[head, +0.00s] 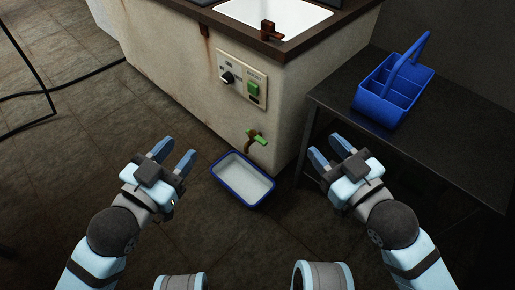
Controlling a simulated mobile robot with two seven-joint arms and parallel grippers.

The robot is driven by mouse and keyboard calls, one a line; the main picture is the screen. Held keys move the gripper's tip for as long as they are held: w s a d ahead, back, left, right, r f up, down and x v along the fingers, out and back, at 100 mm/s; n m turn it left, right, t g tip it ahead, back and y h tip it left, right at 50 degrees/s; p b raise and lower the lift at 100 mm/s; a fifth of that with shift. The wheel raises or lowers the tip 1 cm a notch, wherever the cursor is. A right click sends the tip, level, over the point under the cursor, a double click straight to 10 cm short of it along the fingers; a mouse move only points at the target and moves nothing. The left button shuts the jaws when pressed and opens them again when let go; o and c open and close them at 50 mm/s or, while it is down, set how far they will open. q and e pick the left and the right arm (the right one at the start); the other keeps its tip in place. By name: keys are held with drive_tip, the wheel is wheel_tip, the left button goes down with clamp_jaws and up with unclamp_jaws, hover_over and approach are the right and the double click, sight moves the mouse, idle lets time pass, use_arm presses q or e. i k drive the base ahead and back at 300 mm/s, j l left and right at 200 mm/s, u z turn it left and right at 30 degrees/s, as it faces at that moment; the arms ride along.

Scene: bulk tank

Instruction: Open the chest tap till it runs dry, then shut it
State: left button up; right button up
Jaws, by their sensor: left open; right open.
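The chest (190,82) is a worn cream cabinet with a dark brown top rim and an open white basin (265,14). Its tap (257,137) sticks out low on the front face, with a green handle and a brownish spout. I see no stream under it at this size. A blue-rimmed tray with a pale inside (243,180) sits on the floor below the tap. My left gripper (175,154) is open and empty, left of the tray. My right gripper (332,153) is open and empty, right of the tap and tray. Neither touches the tap.
A control panel (242,80) with a black knob and a green switch is above the tap. A dark table (440,150) at right bears a blue divided caddy (394,85). A black cable (70,85) lies on the tiled floor at left.

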sight(252, 134)
drive_tip(key=i+j, duration=0.15)
drive_tip(key=i, duration=0.25)
drive_tip(key=i+j, duration=0.2)
drive_tip(key=i, duration=0.25)
